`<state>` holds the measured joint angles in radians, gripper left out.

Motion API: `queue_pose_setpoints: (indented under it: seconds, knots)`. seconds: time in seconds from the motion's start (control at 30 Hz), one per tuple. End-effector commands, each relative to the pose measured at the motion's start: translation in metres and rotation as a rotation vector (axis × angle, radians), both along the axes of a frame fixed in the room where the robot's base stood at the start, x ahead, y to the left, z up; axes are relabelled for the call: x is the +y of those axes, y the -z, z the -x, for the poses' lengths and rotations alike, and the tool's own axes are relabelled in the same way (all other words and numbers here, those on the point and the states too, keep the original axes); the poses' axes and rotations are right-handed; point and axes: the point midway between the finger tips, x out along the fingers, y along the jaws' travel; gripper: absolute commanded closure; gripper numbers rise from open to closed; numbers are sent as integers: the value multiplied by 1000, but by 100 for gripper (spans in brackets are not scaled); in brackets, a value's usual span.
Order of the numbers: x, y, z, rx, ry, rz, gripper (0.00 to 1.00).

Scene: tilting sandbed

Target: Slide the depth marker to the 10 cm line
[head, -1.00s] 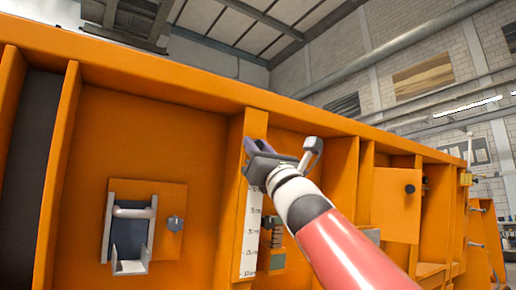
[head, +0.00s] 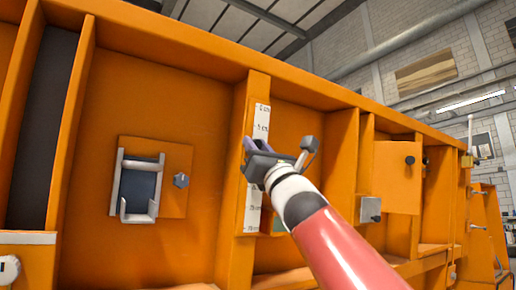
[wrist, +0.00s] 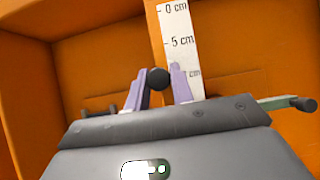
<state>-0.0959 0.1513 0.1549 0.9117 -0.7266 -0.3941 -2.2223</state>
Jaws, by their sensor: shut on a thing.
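The depth scale is a white strip (head: 262,122) on an orange upright, with lower marks showing below my gripper. In the wrist view the strip (wrist: 179,22) shows 0 cm and 5 cm. A third label beside the right finger shows only "cm"; its number is hidden. The depth marker's round black knob (wrist: 157,78) sits between my two purple fingers, below the 5 cm mark. My gripper (head: 252,145) is shut on it, and the fingers also show in the wrist view (wrist: 158,88). The marker's pointer, if any, is hidden.
A grey bracket (head: 138,190) and a hex knob (head: 181,180) are on the panel to the left. A plate with a black knob (head: 410,160) is to the right. In the wrist view a greenish bar with a black end (wrist: 303,103) lies right of my gripper.

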Motion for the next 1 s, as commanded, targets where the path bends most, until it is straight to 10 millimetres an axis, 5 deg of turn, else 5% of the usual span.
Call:
queue_pose_setpoints:
  seconds: [0.1, 0.13, 0.27, 0.57, 1.0]
  knots:
    - [1, -1, 1, -2, -6, -1, 100]
    - [1, -1, 1, -2, -6, -1, 75]
    - [1, -1, 1, -2, -4, -1, 58]
    - [0, 1, 2, -1, -1, 0, 58]
    - [-26, 49, 40, -2, -1, 0, 58]
